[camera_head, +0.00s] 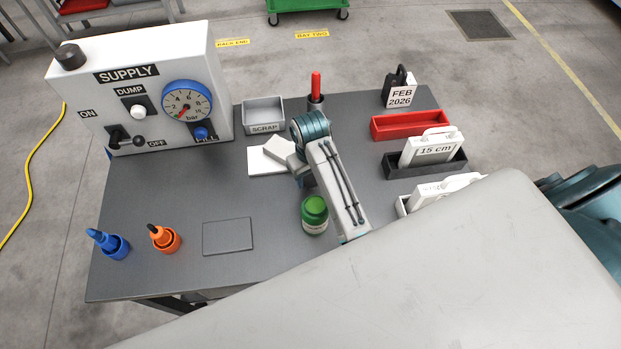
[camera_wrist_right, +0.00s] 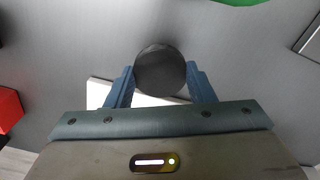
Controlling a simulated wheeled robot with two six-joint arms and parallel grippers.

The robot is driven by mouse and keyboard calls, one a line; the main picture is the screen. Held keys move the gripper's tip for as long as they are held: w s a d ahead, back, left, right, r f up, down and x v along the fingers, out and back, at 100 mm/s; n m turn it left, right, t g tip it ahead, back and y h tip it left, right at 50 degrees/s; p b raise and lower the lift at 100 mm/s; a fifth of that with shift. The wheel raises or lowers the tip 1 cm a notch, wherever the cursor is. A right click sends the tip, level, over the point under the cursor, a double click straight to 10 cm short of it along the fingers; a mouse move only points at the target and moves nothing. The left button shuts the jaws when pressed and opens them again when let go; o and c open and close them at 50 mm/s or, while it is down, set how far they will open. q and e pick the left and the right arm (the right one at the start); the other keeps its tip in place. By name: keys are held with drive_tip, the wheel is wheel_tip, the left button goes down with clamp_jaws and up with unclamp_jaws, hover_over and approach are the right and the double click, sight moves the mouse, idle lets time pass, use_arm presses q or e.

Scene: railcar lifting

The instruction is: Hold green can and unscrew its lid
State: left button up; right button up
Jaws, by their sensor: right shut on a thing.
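The green can (camera_head: 314,224) stands upright on the grey table, with its green lid (camera_head: 315,205) on top. A green edge (camera_wrist_right: 238,2), likely the can, shows at the top of the right wrist view. My right gripper (camera_wrist_right: 160,78) is shut on a dark round thing (camera_wrist_right: 159,68), seen end-on; I cannot tell what it is. In the head view my right arm reaches over the table beside the can, and its fingertips are hidden. The gripper is apart from the can. My left gripper is not in view.
A white plate (camera_head: 262,162) lies by my right wrist. A red tray (camera_head: 410,125) and a dark tray (camera_head: 455,165) stand right. A scrap bin (camera_head: 263,115) and red-handled tool (camera_head: 315,85) stand behind. Blue (camera_head: 112,246) and orange (camera_head: 166,240) bottles stand front left, near a flat pad (camera_head: 228,237).

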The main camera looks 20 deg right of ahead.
sight(310, 182)
wheel_tip(310, 182, down, 2)
drive_tip(key=shift+f+p, duration=0.25)
drive_tip(key=shift+p, duration=0.35)
drive_tip(key=shift+f, duration=0.4)
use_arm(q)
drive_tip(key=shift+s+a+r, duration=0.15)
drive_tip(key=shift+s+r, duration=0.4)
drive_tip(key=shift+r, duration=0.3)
use_arm(e)
drive_tip(key=shift+f, duration=0.1)
drive_tip(key=shift+f, duration=0.1)
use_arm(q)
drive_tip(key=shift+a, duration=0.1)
use_arm(e)
drive_tip(key=o, duration=1.1)
